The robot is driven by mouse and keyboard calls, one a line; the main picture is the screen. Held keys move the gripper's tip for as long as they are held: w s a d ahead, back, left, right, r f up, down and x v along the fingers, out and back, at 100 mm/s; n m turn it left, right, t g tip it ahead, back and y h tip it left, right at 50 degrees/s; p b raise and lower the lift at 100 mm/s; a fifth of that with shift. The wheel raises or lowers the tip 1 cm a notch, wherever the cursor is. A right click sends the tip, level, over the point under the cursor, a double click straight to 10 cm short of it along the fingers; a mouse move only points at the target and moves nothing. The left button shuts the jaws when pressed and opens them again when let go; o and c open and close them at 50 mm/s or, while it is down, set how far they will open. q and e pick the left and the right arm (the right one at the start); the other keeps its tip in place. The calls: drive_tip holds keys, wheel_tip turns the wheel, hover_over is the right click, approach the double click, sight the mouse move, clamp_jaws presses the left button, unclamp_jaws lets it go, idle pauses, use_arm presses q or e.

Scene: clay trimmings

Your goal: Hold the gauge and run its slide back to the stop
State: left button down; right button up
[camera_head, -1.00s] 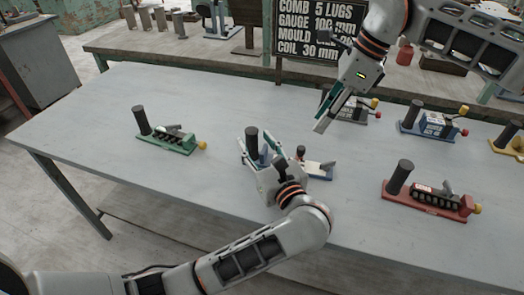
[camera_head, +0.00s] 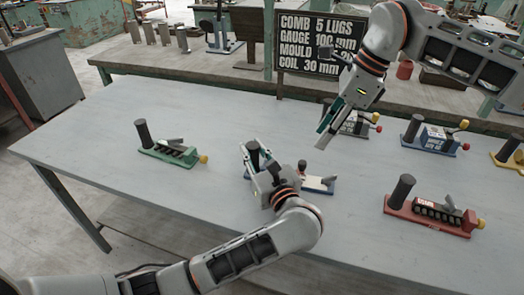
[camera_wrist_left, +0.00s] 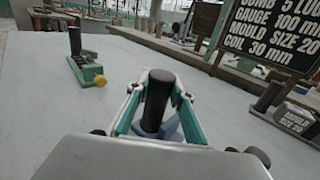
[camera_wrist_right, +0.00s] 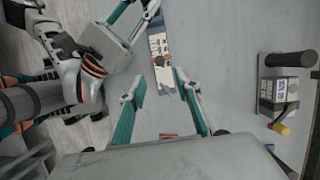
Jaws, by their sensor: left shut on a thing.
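The gauge (camera_head: 318,185) has a blue base, a white marked face and a dark upright post; it lies mid-table, partly hidden by my left gripper (camera_head: 259,156). That gripper is shut on the gauge's post (camera_wrist_left: 157,100), which stands between its fingers in the left wrist view. The slide's dark knob (camera_head: 302,167) stands to the right of the left gripper. In the right wrist view the gauge (camera_wrist_right: 157,22) shows just beyond the fingertips, with the knob (camera_wrist_right: 160,60) near them. My right gripper (camera_head: 326,130) is open and empty, above and behind the gauge.
A green device (camera_head: 167,151) stands at the left, a red one (camera_head: 430,214) at the front right, and a blue-grey mould device (camera_head: 433,137) at the back right. Another grey device (camera_head: 356,125) stands behind the right gripper. A black sign (camera_head: 308,45) is at the table's back.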

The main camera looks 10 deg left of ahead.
sight(303, 162)
drive_tip(key=s+r+m+t, duration=0.2)
drive_tip(key=s+m+t, duration=0.15)
drive_tip(key=m, duration=0.55)
drive_tip(key=shift+h, duration=0.4)
drive_tip(key=x, duration=1.2)
drive_tip(key=shift+s+a, duration=0.2)
drive_tip(key=shift+s, duration=0.1)
clamp_jaws()
